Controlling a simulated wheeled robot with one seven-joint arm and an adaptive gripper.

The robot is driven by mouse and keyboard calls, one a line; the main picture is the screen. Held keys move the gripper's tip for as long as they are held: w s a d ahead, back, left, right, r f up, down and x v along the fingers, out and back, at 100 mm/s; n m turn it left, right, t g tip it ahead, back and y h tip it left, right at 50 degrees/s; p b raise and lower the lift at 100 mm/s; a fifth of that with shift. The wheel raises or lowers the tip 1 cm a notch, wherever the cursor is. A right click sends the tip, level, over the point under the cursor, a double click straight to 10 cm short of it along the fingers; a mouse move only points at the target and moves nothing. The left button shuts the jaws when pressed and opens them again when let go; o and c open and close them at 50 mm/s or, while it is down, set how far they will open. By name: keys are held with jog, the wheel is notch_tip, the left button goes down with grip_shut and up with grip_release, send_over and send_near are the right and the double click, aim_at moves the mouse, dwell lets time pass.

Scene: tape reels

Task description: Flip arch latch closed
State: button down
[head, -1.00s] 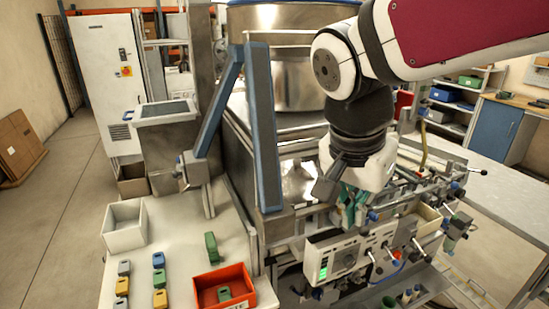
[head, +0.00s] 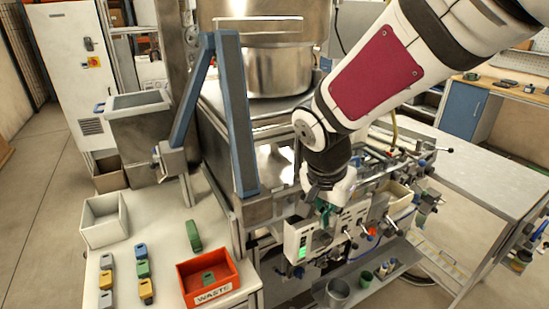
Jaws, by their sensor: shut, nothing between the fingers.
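My gripper (head: 322,210) is shut and empty, pointing down at the front edge of the machine, just above and behind the white control box (head: 303,236). My wrist hides part of the machine there. A blue-grey arch-like frame (head: 238,120) stands at the machine's left front corner, with a slanting arm. I cannot make out the arch latch for certain among the small fittings. Several levers with white and dark knobs (head: 348,234) line the machine's front right of my gripper. Whether my fingertips touch anything cannot be told.
A white table (head: 155,235) at left bears an open white bin (head: 103,220), several small coloured blocks, a green piece (head: 194,236) and a red WASTE bin (head: 213,283). A large steel drum (head: 278,70) stands behind. A grey bench (head: 480,170) lies at right.

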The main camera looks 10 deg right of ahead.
aim_at(342, 211)
jog(key=shift+w+d+f, duration=0.1)
jog(key=shift+w+d, duration=0.15)
jog(key=shift+d, duration=0.1)
jog(key=shift+w+d, duration=0.15)
jog(key=shift+d, duration=1.1)
